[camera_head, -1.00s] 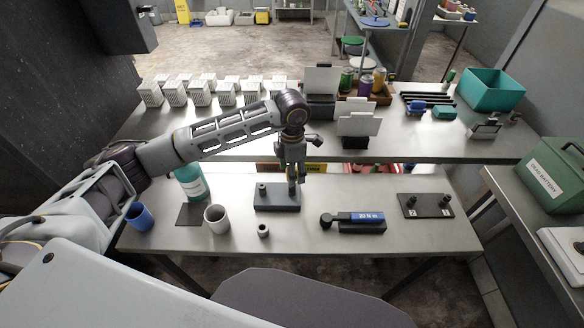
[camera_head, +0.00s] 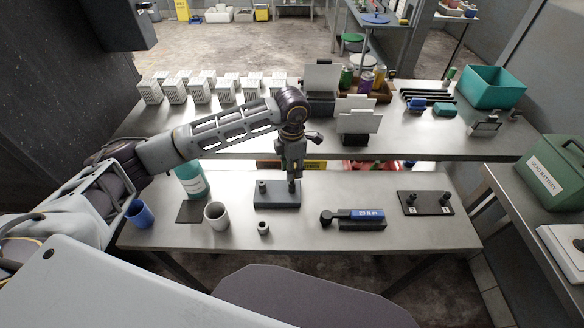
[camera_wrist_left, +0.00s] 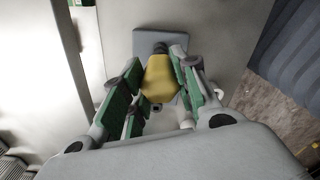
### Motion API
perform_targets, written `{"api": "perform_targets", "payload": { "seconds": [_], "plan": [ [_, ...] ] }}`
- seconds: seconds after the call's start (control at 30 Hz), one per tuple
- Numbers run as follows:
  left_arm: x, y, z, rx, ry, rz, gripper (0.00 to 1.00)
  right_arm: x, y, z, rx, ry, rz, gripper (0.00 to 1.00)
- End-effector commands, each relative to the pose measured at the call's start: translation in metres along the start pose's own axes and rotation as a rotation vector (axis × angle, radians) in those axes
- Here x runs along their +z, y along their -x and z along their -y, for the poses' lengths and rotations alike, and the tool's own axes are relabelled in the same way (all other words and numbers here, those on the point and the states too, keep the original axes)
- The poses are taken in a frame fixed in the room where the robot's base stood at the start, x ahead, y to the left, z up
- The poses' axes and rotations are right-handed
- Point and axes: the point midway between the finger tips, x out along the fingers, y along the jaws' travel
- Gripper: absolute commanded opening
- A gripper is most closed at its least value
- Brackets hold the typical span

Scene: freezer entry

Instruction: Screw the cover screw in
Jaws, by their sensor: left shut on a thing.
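A dark grey block (camera_head: 275,201) lies on the near steel table, with a short post (camera_head: 262,187) standing on its left part. My left gripper (camera_head: 292,180) points down over the block's right part. In the left wrist view its green-padded fingers (camera_wrist_left: 157,88) are closed around a yellow piece (camera_wrist_left: 158,78), apparently the cover screw. The block (camera_wrist_left: 204,44) shows beyond the fingers there. The fingers hide the lower end of the piece, so I cannot tell how deep it sits. My right gripper is out of view.
A torque tool marked 20 N m (camera_head: 354,219) lies right of the block, with a dark plate (camera_head: 425,204) farther right. A small grey ring (camera_head: 263,228), a white cup (camera_head: 216,215), a blue cup (camera_head: 140,214) and a teal bottle (camera_head: 191,181) stand nearby.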

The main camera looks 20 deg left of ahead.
Motion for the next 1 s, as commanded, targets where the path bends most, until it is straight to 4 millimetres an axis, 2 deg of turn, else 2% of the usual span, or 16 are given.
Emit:
{"api": "perform_targets", "payload": {
  "seconds": [1.0],
  "plan": [
    [0.0, 0.031, 0.0, 0.001, 0.0, 0.001, 0.0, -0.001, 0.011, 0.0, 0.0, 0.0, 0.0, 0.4]
  ]
}}
